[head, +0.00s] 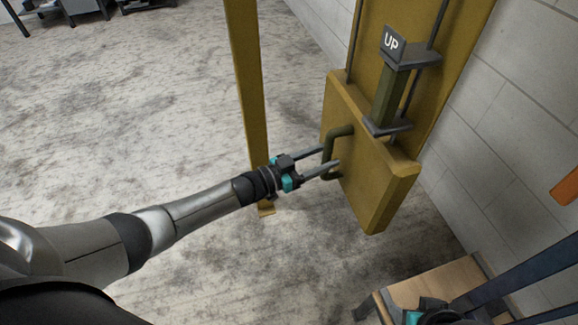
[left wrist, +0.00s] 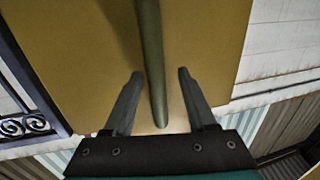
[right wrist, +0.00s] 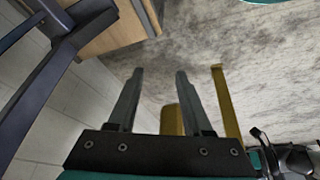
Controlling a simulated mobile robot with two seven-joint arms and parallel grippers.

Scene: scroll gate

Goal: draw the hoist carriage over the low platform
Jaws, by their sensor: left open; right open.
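The yellow carriage block (head: 375,165) hangs at the right of the head view, with a dark olive U-shaped handle (head: 328,150) on its near face. My left gripper (head: 326,160) is open at the handle. In the left wrist view the handle bar (left wrist: 152,70) passes between the two open fingers (left wrist: 156,85), with gaps on both sides. A low wood-topped platform (head: 430,288) shows at the bottom right, partly cut off; I cannot tell whether it is the task's platform. My right gripper (right wrist: 158,85) is open and empty in the right wrist view.
A label reading UP (head: 392,43) sits on a bracket above the carriage. A yellow post (head: 250,80) stands left of it. A pale block wall (head: 510,110) closes the right side. Dark blue bars (head: 530,275) cross the lower right corner.

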